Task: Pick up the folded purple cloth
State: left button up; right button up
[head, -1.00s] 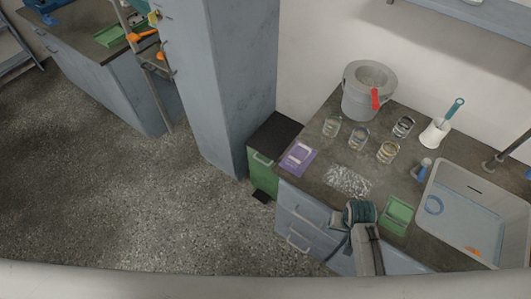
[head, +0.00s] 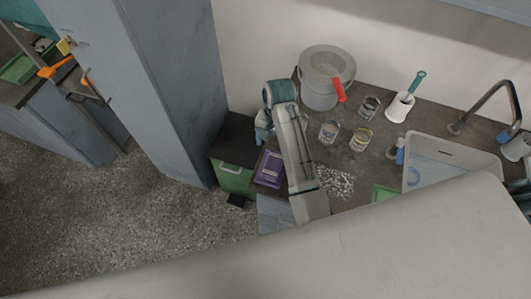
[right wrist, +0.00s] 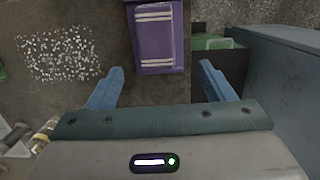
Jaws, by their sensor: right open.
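In the right wrist view the cloth (right wrist: 157,38), with pale stripes, lies ahead of and between the fingers. My right gripper (right wrist: 160,85) is open and empty, its two blue fingers spread wider than the cloth. In the head view the right gripper (head: 262,130) is at the counter's left edge, partly hidden by its own wrist. My left gripper is not in view.
A grey bucket (head: 319,98) with a red handle piece and several glass jars (head: 361,139) stand behind and right. A pale granular patch (head: 335,182) lies right of my arm. A green bin (head: 232,177) and tall cabinet (head: 172,85) stand left of the counter.

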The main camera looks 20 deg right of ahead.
aim_at(273, 164)
jog(key=shift+s+f+b, duration=0.2)
jog(key=shift+f+b, duration=0.25)
jog(key=shift+f, duration=0.7)
jog(key=shift+s+f+p, duration=0.45)
jog(key=shift+s+f, duration=0.1)
jog(key=shift+s, duration=0.25)
jog(key=shift+f, duration=0.35)
jog(key=f, duration=0.1)
jog(key=f+p, duration=0.1)
jog(key=f, duration=0.1)
jog(key=f+p, duration=0.1)
jog(key=shift+a+f, duration=0.15)
jog(key=shift+a, duration=0.25)
jog(key=shift+s+f+p, duration=0.25)
jog(key=shift+f+p, duration=0.1)
jog(key=shift+f, duration=0.3)
jog(key=shift+w+f, duration=0.1)
jog(key=shift+w, duration=0.05)
jog(key=shift+c, duration=0.3)
jog(key=c, duration=0.4)
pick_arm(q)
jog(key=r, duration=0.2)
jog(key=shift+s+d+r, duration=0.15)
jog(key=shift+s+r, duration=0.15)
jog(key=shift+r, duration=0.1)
pick_arm(e)
jog(key=c, duration=0.6)
